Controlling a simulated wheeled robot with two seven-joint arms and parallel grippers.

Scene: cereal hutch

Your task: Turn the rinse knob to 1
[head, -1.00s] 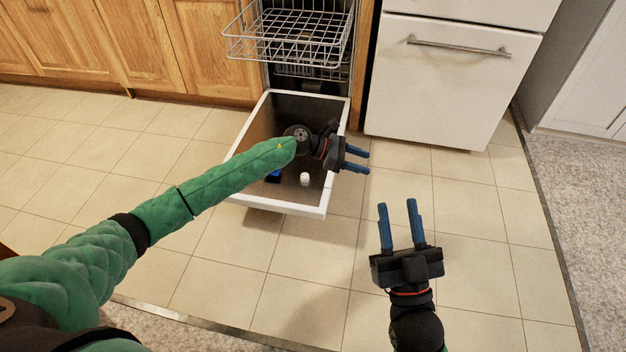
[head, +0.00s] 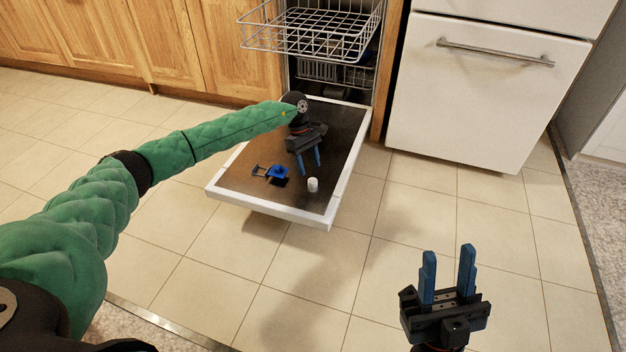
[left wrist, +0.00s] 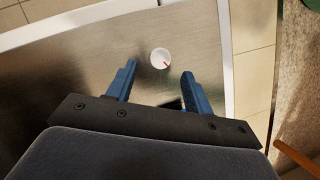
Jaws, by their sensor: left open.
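The rinse knob is a small white round knob (head: 313,184) on the inner face of the open dishwasher door (head: 243,180). My right gripper (head: 448,262) is open and empty above the floor at the right.
A blue part with a dark square opening (head: 277,173) is on the door left of the knob. A wire rack (head: 312,35) sticks out above the door. A white appliance (head: 480,100) stands right of the dishwasher. The tiled floor in front is clear.

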